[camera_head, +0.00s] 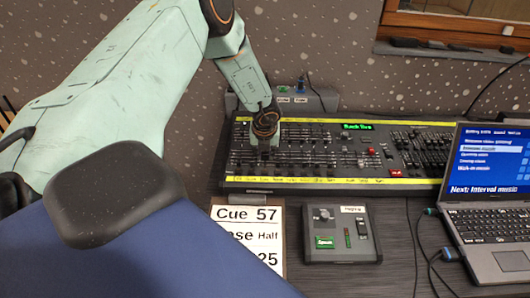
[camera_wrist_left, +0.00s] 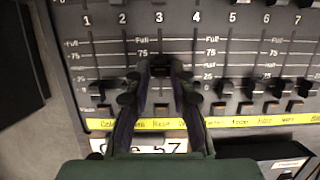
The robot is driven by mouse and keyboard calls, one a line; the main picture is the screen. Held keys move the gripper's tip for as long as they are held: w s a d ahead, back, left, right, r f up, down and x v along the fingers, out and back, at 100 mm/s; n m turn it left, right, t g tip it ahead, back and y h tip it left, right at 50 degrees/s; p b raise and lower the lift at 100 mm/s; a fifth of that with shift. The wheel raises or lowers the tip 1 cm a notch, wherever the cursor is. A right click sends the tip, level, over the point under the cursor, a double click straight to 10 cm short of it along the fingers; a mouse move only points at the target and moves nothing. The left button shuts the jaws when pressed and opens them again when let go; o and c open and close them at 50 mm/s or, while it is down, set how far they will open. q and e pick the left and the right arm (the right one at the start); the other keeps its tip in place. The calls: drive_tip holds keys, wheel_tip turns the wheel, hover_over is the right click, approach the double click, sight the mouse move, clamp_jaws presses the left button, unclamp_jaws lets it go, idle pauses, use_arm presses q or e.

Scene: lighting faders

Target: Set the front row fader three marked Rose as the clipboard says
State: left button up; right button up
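The fader desk (camera_head: 290,183) has a front row of faders and a yellow label strip. My left gripper (camera_head: 265,146) reaches down onto its left part. In the left wrist view, its fingertips (camera_wrist_left: 160,66) are close together in column three, around the Half mark. A dark piece shows between them, but I cannot tell whether it is the Rose fader's cap. The fingers partly hide this column. The label strip (camera_wrist_left: 240,121) runs below. The clipboard sheet (camera_head: 233,228) reads "Cue 57", "ose Half" and "25", partly covered by my body. My right gripper is not in view.
A small grey control box (camera_head: 340,250) with a green button stands in front of the desk. An open laptop (camera_head: 490,200) with cables is at the right. Neighbouring fader caps (camera_wrist_left: 218,107) stand close beside my left fingers.

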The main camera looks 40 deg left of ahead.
use_arm(q)
drive_tip(key=shift+r, duration=0.15)
drive_tip(key=shift+r+p, duration=0.9)
drive_tip(key=shift+r, duration=0.3)
drive_tip(key=v, duration=1.2)
drive_tip(key=shift+w+f, duration=0.1)
idle(1.9)
